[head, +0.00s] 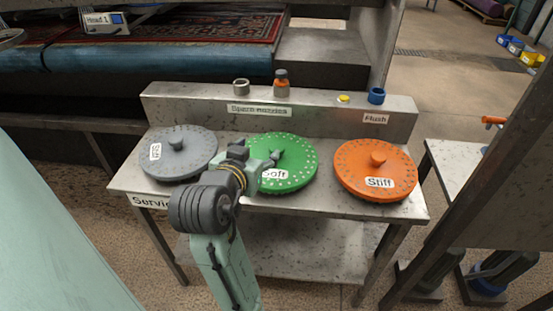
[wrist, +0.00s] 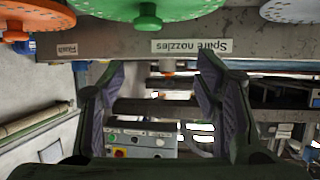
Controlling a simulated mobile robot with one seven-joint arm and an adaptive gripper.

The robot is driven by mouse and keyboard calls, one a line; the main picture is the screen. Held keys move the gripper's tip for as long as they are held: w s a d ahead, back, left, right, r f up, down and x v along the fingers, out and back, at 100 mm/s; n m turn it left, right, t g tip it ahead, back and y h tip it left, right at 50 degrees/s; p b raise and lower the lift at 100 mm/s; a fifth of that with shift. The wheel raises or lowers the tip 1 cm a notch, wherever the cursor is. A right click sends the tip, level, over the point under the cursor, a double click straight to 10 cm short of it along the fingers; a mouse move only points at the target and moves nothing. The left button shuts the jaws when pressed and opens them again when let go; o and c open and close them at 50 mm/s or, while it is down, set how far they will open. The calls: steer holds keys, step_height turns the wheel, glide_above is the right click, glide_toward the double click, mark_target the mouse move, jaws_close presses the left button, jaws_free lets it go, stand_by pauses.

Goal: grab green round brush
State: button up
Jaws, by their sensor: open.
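The green round brush (head: 292,150), labelled "Soft", lies flat on the middle of the metal service table. My gripper (head: 274,156) is over its left part, with open fingers pointing toward the back of the table. The gripper hides part of the disc, and I cannot make out its knob in the head view. In the upside-down wrist view, the green brush (wrist: 185,6) and its knob (wrist: 148,18) show at the top edge, outside the space between the open fingers (wrist: 160,68). Nothing is held.
A grey brush (head: 178,150) lies to the left and an orange "Stiff" brush (head: 375,168) to the right. The raised back ledge (head: 200,100) carries a grey ring (head: 241,87), an orange-grey nozzle (head: 281,84), a yellow piece (head: 344,99) and a blue cup (head: 376,95).

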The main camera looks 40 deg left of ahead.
mark_target(276, 148)
steer(key=shift+w+d+f+g+h, duration=0.15)
steer(key=shift+w+d+f+h, duration=0.15)
steer(key=shift+f, duration=0.25)
steer(key=shift+w+d+f+g+h, duration=0.15)
steer(key=shift+w+d+f+h, duration=0.1)
steer(key=shift+f, duration=0.3)
steer(key=x, duration=0.3)
steer(key=shift+w+a+f, duration=0.1)
steer(key=shift+w+a, duration=0.15)
steer(key=shift+p+x, duration=0.85)
steer(key=shift+x, duration=2.05)
steer(key=shift+d, duration=0.1)
jaws_close()
steer(key=shift+w+r, duration=0.1)
steer(key=shift+r, duration=0.2)
